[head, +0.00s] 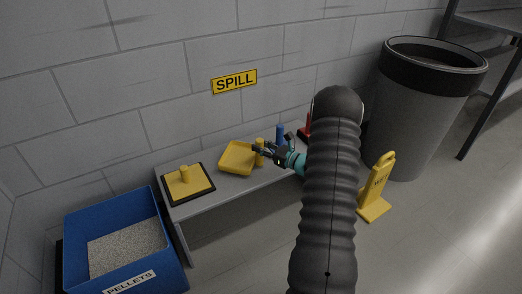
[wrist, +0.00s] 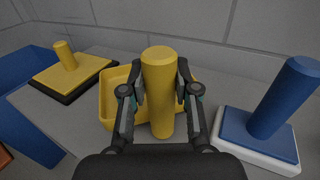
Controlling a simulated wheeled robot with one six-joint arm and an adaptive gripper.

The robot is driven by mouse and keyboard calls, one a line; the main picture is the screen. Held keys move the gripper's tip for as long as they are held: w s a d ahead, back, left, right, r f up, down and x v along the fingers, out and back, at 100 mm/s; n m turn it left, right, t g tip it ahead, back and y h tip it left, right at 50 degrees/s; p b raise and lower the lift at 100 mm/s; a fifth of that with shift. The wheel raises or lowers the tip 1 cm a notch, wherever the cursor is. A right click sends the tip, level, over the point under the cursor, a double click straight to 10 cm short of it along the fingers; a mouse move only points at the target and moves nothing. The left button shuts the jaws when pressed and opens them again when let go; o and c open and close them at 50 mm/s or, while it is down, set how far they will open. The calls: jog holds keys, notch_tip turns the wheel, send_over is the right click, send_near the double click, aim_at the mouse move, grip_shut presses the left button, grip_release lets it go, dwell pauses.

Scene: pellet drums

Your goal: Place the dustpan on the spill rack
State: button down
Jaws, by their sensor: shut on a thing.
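The yellow dustpan, a shallow tray (head: 237,157) with an upright round handle (head: 259,152), is at the middle of the grey spill rack (head: 221,188), under the SPILL sign (head: 234,81). My gripper (head: 262,151) is shut on the handle from the right. In the wrist view the handle (wrist: 160,95) stands between both fingers of my gripper (wrist: 160,72), with the tray (wrist: 107,100) behind and left of it. The dustpan looks level, on or just above the rack top; I cannot tell whether it touches.
A yellow handled tool on a black base (head: 187,182) stands at the rack's left end. A blue handled one (wrist: 258,133) on a white base is to the right, with a red item (head: 305,129) beyond. A blue pellet bin (head: 84,227), a grey drum (head: 415,110) and a yellow floor sign (head: 377,185) are around.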

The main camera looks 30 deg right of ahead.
jog(key=shift+f, duration=0.85)
jog(key=shift+f, duration=0.15)
jog(key=c, duration=0.9)
grip_release()
jog(key=shift+o, duration=0.2)
